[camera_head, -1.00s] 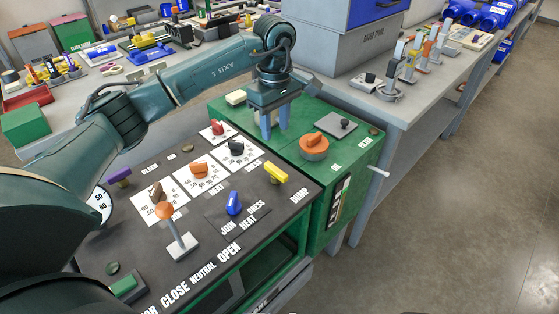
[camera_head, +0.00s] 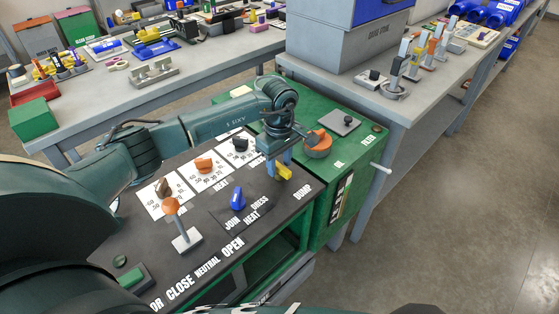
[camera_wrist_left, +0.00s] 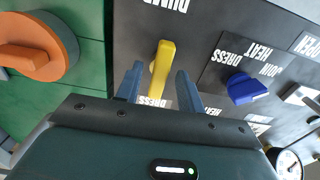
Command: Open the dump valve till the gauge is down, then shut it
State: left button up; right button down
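The yellow dump valve handle (camera_head: 285,173) stands on the black panel by the DUMP label, near the panel's right edge. My left gripper (camera_head: 277,168) is low over it, fingers pointing down. In the left wrist view the yellow handle (camera_wrist_left: 163,60) lies between the two parted fingers of the left gripper (camera_wrist_left: 159,70), with a gap on each side. A round white gauge (camera_wrist_left: 288,164) shows at the lower right of the left wrist view; its reading is too small to tell. My right gripper is not in view.
A blue handle (camera_head: 238,198) and an orange-knobbed lever (camera_head: 171,206) stand on the panel to the left. An orange round knob (camera_head: 318,144) sits on the green box (camera_head: 352,165) close to the left gripper's right. My left arm covers part of the panel.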

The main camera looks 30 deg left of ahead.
pick_arm(q)
jog(key=shift+c, duration=0.4)
grip_shut()
